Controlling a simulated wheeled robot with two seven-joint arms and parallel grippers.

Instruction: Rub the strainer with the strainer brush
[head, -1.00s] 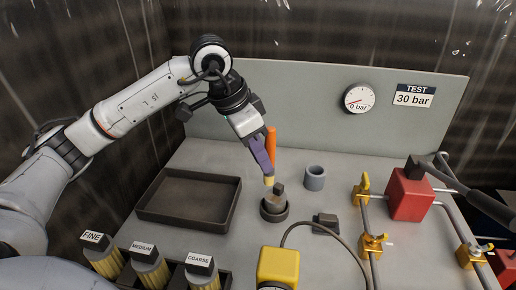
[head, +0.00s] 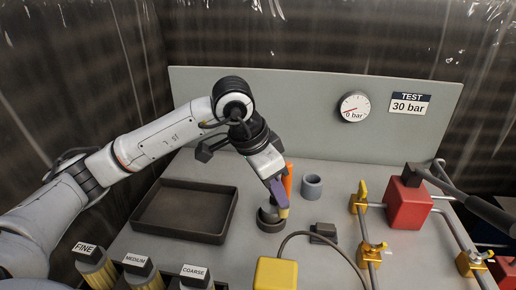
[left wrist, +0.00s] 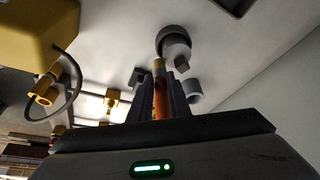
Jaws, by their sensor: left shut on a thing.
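My left gripper (head: 279,194), purple-fingered, points down and is shut on the strainer brush, whose orange handle (head: 288,178) stands beside the fingers. The brush's pale tip (head: 283,212) is at the right side of a dark round cup-like piece (head: 268,224), perhaps the strainer's seat; whether they touch is unclear. In the left wrist view, the orange brush (left wrist: 161,98) lies between the fingers (left wrist: 163,90), its yellowish tip close to the dark round piece (left wrist: 172,38). A grey hollow cylinder (head: 312,187) stands to the right; I cannot tell which piece is the strainer.
A dark empty tray (head: 150,219) lies left. Cartridges labelled FINE (head: 96,268), MEDIUM (head: 142,274) and COARSE stand in front. A yellow block (head: 276,273) with a cable and a small dark block (head: 324,232) are nearby. A red box (head: 408,204) and pipes with brass fittings occupy the right.

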